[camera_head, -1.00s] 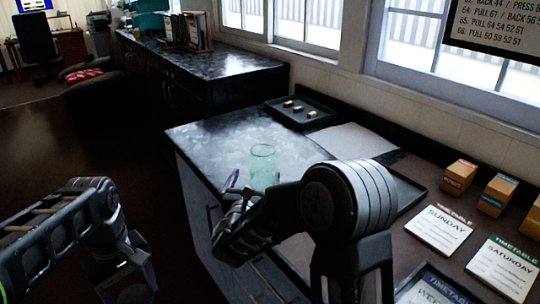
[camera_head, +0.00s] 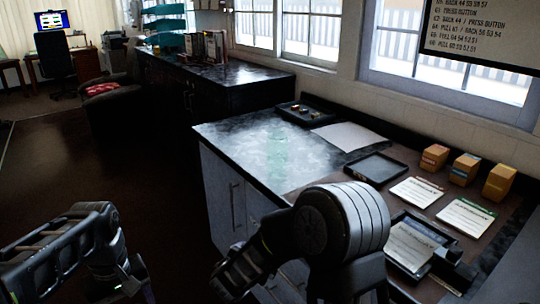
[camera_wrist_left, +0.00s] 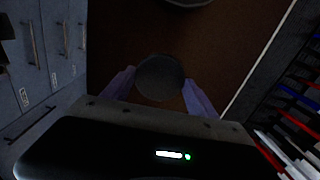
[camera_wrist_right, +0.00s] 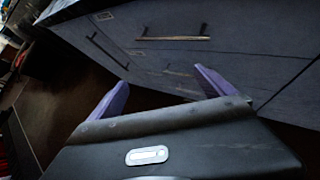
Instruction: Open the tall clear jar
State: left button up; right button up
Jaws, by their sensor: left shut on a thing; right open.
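The tall clear jar (camera_head: 277,155) stands upright on the dark counter, pale green and see-through; I see no lid on its top. My left gripper (camera_wrist_left: 160,85) is shut on a round grey disc (camera_wrist_left: 160,78), which looks like a lid. In the head view my left gripper (camera_head: 140,285) is low at the left, away from the counter, and the disc cannot be made out there. My right gripper (camera_wrist_right: 160,88) is open and empty, facing the grey drawer fronts. In the head view it (camera_head: 228,280) is below and left of the counter's near side, apart from the jar.
The counter (camera_head: 235,135) is bare around the jar. Drawers (camera_wrist_right: 230,45) stand below the counter.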

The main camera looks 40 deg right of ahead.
pick_arm(q)
jog(key=shift+m, duration=0.6)
jog(key=f, duration=0.1)
jog(key=w+a+f, duration=0.1)
jog(key=a+f, duration=0.1)
jog(key=shift+w+a+f, duration=0.1)
jog(key=shift+w+a, duration=0.1)
jog(key=shift+w, duration=0.05)
jog(key=s+a+f, duration=0.2)
jog(key=a+f, duration=1.5)
jog(key=a, duration=0.4)
jog(key=shift+s+a+n+p, duration=0.2)
jog(key=shift+s+n+p, duration=0.05)
jog(key=shift+n+p, duration=0.15)
pick_arm(e)
jog(key=s+a+f+m+g+y, duration=0.3)
jog(key=s+a+f+m+y, duration=0.3)
jog(key=s+a+f+m, duration=0.6)
jog(key=s+a+f+m+g+y, duration=0.3)
jog(key=s+a+f+m+y, duration=0.4)
jog(key=s+a+f+m, duration=0.5)
jog(key=s+a+f, duration=0.1)
jog(key=s+a, duration=0.1)
jog(key=a, duration=0.5)
jog(key=shift+a+f, duration=0.25)
jog(key=shift+f, duration=0.05)
